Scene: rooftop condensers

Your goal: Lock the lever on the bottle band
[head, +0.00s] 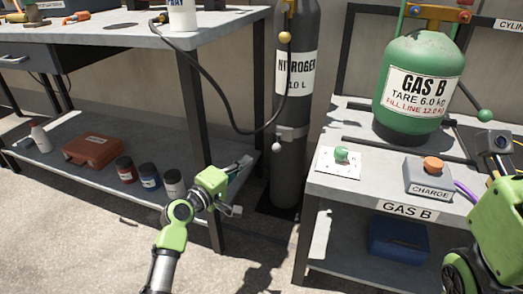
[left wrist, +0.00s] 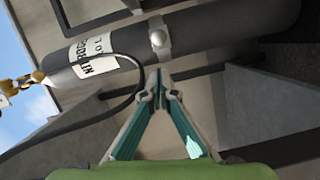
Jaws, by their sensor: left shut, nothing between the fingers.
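The dark grey nitrogen bottle (head: 294,110) stands upright between the bench and the stand. A light grey band (head: 291,133) wraps it below the label. A small pale ball knob (head: 277,147), seemingly the lever's end, hangs at the band's front left. In the left wrist view the bottle (left wrist: 115,55) looks tilted, and the knob (left wrist: 158,39) sits on the band, beyond my fingertips. My left gripper (head: 246,160) is shut and empty, left of the bottle and lower than the band. Its closed tips (left wrist: 160,84) point toward the band, with a gap in the picture.
A black hose (head: 225,100) loops left of the bottle. The workbench (head: 215,32) has a lower shelf with jars. On the right, a stand (head: 330,186) carries a green GAS B cylinder (head: 415,65) and a CHARGE box (head: 428,179). My right arm shows at the right edge.

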